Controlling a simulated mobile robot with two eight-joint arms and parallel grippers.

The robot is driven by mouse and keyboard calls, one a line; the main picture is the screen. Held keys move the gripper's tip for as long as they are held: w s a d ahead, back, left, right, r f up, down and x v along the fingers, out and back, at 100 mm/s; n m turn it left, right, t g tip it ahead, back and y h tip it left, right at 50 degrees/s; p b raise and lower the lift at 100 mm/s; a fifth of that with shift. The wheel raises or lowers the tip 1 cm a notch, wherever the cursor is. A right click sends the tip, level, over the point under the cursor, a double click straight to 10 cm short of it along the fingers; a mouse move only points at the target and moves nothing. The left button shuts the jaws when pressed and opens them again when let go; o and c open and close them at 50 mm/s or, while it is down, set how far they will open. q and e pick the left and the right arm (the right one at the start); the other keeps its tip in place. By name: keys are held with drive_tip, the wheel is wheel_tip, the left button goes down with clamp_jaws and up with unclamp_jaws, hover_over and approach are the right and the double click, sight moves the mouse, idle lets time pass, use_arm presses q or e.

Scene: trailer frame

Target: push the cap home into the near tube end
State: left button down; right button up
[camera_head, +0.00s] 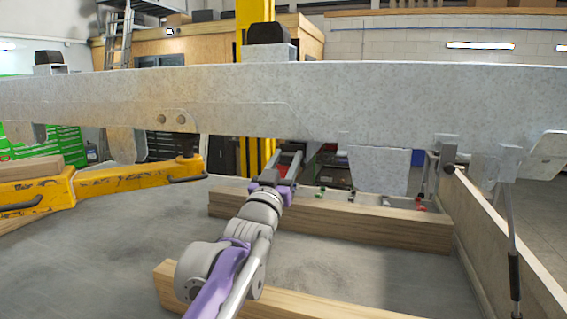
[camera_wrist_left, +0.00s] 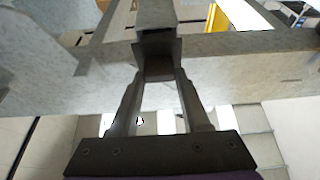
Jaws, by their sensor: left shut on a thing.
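My left gripper (camera_wrist_left: 157,88) is shut on a dark square cap (camera_wrist_left: 155,64), held between its two fingertips in the left wrist view. The cap is at the dark-edged mouth of a grey square tube (camera_wrist_left: 155,13), lined up with it. I cannot tell how deep the cap sits. In the head view my left gripper (camera_head: 292,162) reaches up under the grey trailer beam (camera_head: 330,90). Its fingertips, the cap and the tube end are hidden there behind the beam. My right gripper is in neither view.
The long beam crosses the whole head view above my arm. A worn yellow lift arm (camera_head: 105,182) is at the left. Timber beams (camera_head: 350,222) lie on the grey floor, and a wooden panel (camera_head: 500,235) stands at the right. Bare floor (camera_head: 110,235) shows at the left.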

sight(290, 152)
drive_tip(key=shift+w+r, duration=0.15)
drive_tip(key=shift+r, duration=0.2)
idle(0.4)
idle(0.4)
use_arm(q)
drive_tip(key=shift+w+d+r+p, duration=0.1)
drive_tip(key=shift+w+d+p, duration=0.15)
drive_tip(key=shift+w+p, duration=0.45)
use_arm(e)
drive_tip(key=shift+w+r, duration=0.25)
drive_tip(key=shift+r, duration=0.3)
use_arm(q)
drive_tip(key=shift+w, duration=0.35)
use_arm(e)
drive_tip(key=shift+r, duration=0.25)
use_arm(q)
drive_tip(key=shift+w+d+r, duration=0.1)
drive_tip(key=shift+w+d, duration=0.05)
drive_tip(key=shift+w, duration=0.1)
drive_tip(key=shift+c, duration=1.5)
unclamp_jaws()
drive_tip(key=shift+w+f, duration=0.2)
drive_tip(key=shift+s, duration=0.15)
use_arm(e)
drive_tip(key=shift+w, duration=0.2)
